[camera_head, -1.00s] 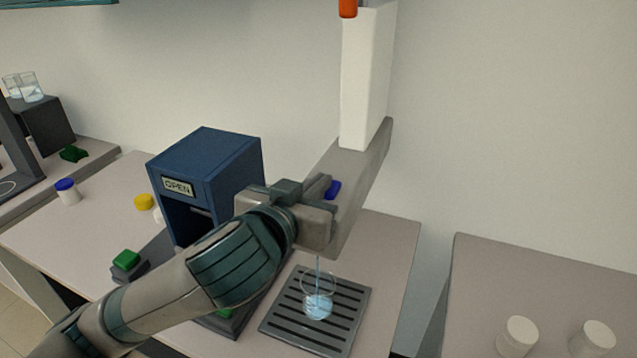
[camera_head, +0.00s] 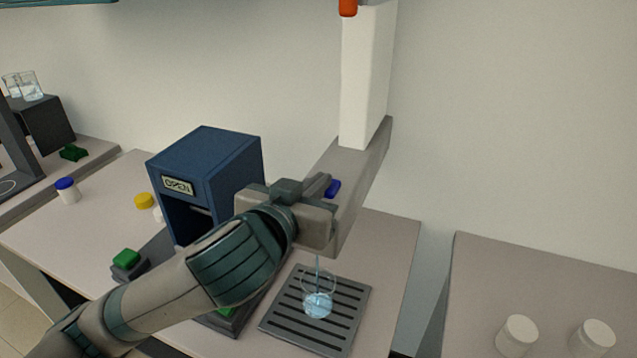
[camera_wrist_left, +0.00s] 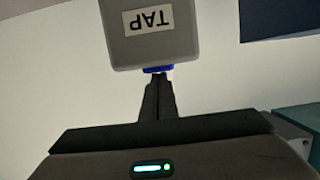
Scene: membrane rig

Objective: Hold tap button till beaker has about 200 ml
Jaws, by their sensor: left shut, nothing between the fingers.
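The beaker (camera_head: 318,303) stands upright on the slotted drip tray (camera_head: 275,338), with pale blue water in its lower part. A thin stream of water (camera_head: 317,266) falls into it from under the tap. The grey tap body (camera_head: 367,178) shows behind my left gripper; its end with the TAP label (camera_wrist_left: 152,20) shows in the left wrist view. My left gripper (camera_wrist_left: 158,80) is shut and empty, its fingertips against or just at the blue button (camera_wrist_left: 158,69) on the tap. In the head view a blue piece (camera_head: 333,188) shows on the tap. The beaker's graduations are too small to read.
A blue box with an OPEN sign (camera_head: 205,160) stands left of the tap, close to my left arm. A green button (camera_head: 125,259), a blue-capped bottle (camera_head: 67,190) and a yellow-capped one (camera_head: 144,201) are farther left. White jars (camera_head: 517,335) stand on the right-hand table.

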